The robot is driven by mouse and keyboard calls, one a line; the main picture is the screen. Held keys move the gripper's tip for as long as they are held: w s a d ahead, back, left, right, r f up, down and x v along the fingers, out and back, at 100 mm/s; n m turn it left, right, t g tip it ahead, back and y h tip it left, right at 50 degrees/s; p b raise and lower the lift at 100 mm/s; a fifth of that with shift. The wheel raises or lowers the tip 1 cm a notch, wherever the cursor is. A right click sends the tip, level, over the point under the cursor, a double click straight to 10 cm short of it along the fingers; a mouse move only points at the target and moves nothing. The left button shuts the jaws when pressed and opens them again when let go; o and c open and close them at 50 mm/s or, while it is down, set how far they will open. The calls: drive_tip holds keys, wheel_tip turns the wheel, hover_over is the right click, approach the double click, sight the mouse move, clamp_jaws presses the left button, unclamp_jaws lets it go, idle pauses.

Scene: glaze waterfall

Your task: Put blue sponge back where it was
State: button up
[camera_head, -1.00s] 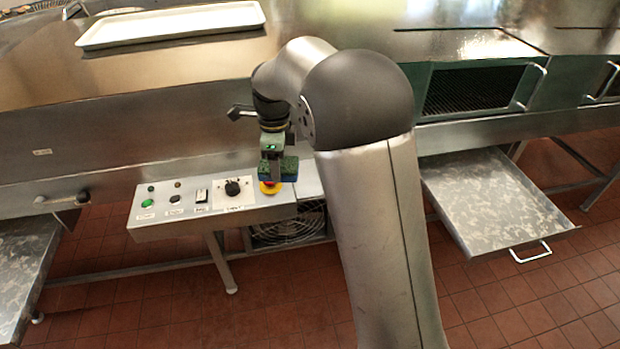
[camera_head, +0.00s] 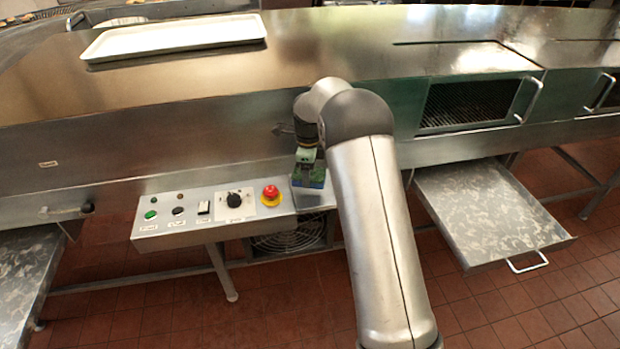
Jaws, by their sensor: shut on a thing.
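The blue sponge (camera_head: 308,183) is a small block with a green top and a blue lower side. My gripper (camera_head: 306,168) points down and is shut on the sponge. It holds the sponge over or at the right end of the control panel (camera_head: 180,232), just right of the red emergency button. My arm partly covers the panel's right end, so I cannot tell whether the sponge touches the surface.
The red emergency button (camera_head: 270,192) stands close to the left of the sponge, with a black knob (camera_head: 234,200) farther left. A white tray (camera_head: 175,38) lies on the steel counter (camera_head: 330,45). A pulled-out drawer tray (camera_head: 490,215) is at right.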

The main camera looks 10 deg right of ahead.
drive_tip(key=shift+w+d+f, duration=0.15)
drive_tip(key=shift+d+f, duration=0.1)
drive_tip(key=shift+f, duration=1.65)
drive_tip(key=shift+f, duration=0.1)
drive_tip(key=shift+f, duration=0.15)
drive_tip(key=o, duration=0.9)
drive_tip(key=shift+o, duration=0.2)
